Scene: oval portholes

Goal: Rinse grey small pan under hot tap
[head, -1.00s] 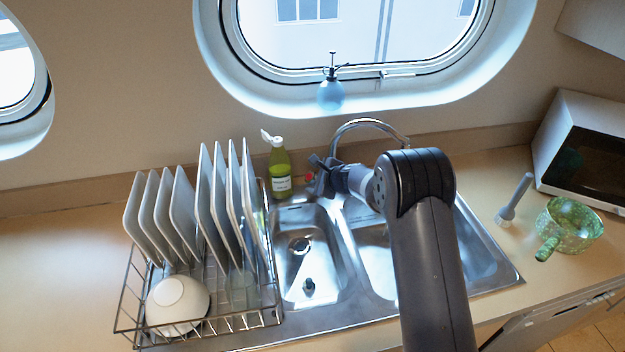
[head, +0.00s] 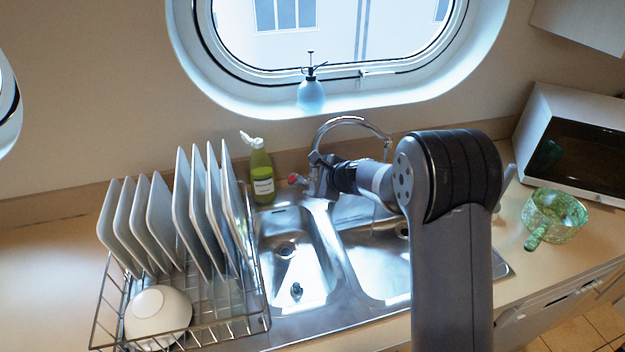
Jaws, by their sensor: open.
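The curved chrome tap (head: 345,121) stands behind the double sink, with a red-marked knob (head: 294,179) at its left. My gripper (head: 316,178) is at the tap's base, just right of the red knob. It is open, and no pan is in it; whether it touches the tap is unclear. A faint line below the spout may be running water, but I cannot tell. No grey pan shows. The only pan-like thing is a green speckled small pan (head: 556,217) on the right counter, its handle toward the front left.
The steel sink (head: 292,262) has two basins; my arm covers much of the right one. A dish rack (head: 262,305) with several plates and a white bowl (head: 158,315) stands left. A green bottle (head: 262,178) is behind the sink. A microwave (head: 575,135) is at right.

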